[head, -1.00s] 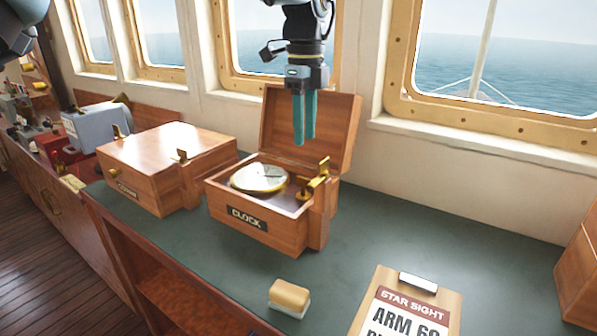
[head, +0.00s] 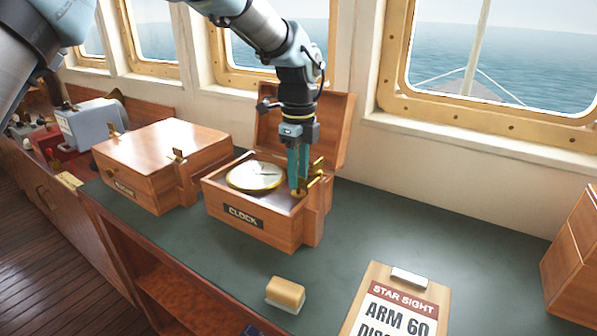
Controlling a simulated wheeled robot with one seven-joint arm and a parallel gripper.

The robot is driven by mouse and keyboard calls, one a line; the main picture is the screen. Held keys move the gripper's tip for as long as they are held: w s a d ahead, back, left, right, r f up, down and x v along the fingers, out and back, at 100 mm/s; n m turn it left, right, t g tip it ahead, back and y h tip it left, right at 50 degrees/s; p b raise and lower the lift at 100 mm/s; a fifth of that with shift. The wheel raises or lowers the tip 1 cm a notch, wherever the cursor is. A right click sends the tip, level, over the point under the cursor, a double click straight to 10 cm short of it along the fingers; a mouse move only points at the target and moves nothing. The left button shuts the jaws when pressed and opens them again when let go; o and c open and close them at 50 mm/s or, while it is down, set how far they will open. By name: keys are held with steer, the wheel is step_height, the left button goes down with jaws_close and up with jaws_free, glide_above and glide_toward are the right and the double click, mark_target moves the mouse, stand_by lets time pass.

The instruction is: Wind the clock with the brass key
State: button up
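The clock (head: 252,177) lies face up, a round dial with a brass rim, inside an open wooden box (head: 262,226) labelled CLOCK. The box lid (head: 338,130) stands raised behind it. A brass key-like piece (head: 315,177) shows at the right side of the box, partly hidden by my fingers. My gripper (head: 298,188) points straight down with its teal fingers at the right of the dial, at the brass piece. The fingers look close together; I cannot tell whether they hold it.
A closed wooden box (head: 165,152) stands just left of the clock box. A wooden block (head: 285,293) and a STAR SIGHT clipboard (head: 393,305) lie in front. Another wooden box (head: 574,260) stands far right. Green counter (head: 445,235) is clear between them.

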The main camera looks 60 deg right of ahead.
jaws_close()
steer(key=shift+n, duration=0.4)
stand_by(0.4)
